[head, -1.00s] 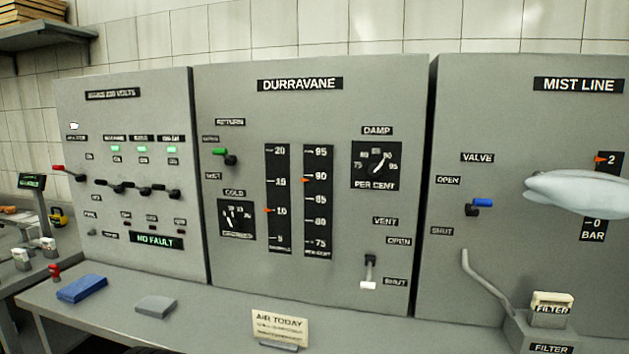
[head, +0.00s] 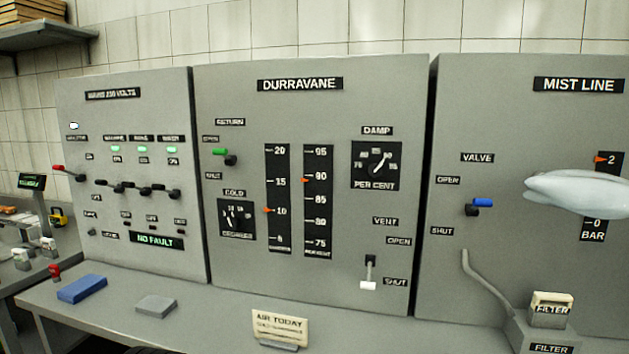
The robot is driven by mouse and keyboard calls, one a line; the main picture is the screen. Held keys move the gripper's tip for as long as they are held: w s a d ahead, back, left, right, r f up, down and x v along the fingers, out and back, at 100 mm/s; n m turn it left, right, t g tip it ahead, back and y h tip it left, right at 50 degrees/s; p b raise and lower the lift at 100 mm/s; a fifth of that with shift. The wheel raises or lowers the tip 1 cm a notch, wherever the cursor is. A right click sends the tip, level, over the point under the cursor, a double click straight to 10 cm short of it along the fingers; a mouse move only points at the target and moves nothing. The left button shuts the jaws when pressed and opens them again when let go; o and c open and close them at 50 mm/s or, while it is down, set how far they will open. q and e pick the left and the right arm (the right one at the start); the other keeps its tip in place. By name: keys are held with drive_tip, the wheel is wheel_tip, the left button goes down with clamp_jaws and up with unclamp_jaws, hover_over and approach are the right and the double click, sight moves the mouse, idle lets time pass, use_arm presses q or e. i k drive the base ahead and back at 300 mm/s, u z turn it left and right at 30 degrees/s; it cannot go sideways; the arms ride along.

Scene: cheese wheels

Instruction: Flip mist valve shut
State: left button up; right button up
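The mist valve is a blue-tipped lever (head: 483,202) on a dark pivot, on the grey Mist Line panel (head: 500,130) at the right. The blue handle sticks out to the right, at a height between the OPEN label (head: 447,180) above and the SHUT label (head: 441,231) below. My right gripper (head: 540,188), a smooth pale shape, comes in from the right edge. Its tip is right of the blue handle and a little higher in the picture, with a gap between them. Whether its fingers are apart cannot be made out. My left gripper is out of view.
The pale shape partly covers the BAR gauge (head: 592,230). A bent grey pipe (head: 482,278) and a filter box (head: 552,310) are below the valve. The Durravane panel (head: 230,90) stands to the left, with a green-handled lever (head: 219,152) and a white-tipped vent lever (head: 368,284).

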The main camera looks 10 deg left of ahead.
sight(479, 205)
drive_tip(key=z, duration=0.55)
drive_tip(key=k, duration=1.35)
drive_tip(key=z, duration=0.55)
drive_tip(key=i, duration=1.4)
drive_tip(key=u, duration=0.4)
